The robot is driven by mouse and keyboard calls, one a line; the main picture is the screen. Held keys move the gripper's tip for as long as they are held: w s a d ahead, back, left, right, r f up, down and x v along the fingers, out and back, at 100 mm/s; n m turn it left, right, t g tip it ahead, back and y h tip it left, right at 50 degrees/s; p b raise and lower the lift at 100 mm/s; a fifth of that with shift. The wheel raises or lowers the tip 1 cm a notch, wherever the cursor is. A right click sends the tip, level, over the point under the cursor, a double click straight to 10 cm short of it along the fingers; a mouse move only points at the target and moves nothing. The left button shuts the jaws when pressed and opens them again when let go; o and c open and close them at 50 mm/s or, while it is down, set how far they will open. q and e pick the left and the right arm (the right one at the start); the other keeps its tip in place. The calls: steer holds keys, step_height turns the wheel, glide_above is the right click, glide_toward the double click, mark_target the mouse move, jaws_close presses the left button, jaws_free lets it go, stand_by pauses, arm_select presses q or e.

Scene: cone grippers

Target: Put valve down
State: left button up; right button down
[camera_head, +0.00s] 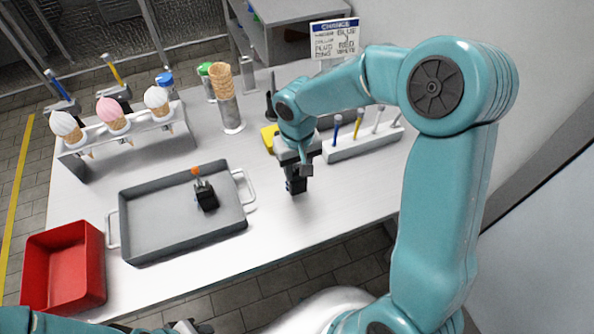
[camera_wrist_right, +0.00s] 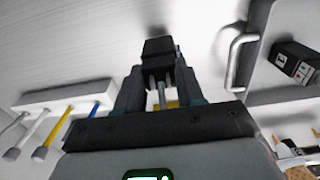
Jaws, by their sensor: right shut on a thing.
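The valve, a black block with a thin metal stem, shows below my right gripper (camera_head: 305,168) in the head view (camera_head: 296,185). In the right wrist view the valve (camera_wrist_right: 158,52) stands beyond the fingertips. My right gripper (camera_wrist_right: 160,88) is shut on its stem there. The block is over the bare tabletop, right of the grey tray (camera_head: 128,240); I cannot tell whether it touches the table. My left arm (camera_head: 40,322) enters at the bottom left; dark parts at its end are cut off by the frame, so its jaws are unclear.
A black block with an orange top (camera_head: 205,194) sits in the tray. A red bin (camera_head: 64,268) is at left. A white rack (camera_head: 350,148) with rods stands behind my right gripper. A cone stack (camera_head: 222,78) and an ice-cream stand (camera_head: 80,160) are farther back. The near right tabletop is clear.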

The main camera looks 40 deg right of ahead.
steer(key=shift+f, duration=0.75)
steer(key=shift+w+f, duration=0.2)
steer(key=shift+f, duration=0.2)
steer(key=shift+s+r, duration=0.1)
steer(key=shift+s, duration=0.05)
steer(key=c, duration=0.7)
jaws_free()
steer(key=shift+f, duration=0.25)
steer(key=shift+r, duration=0.1)
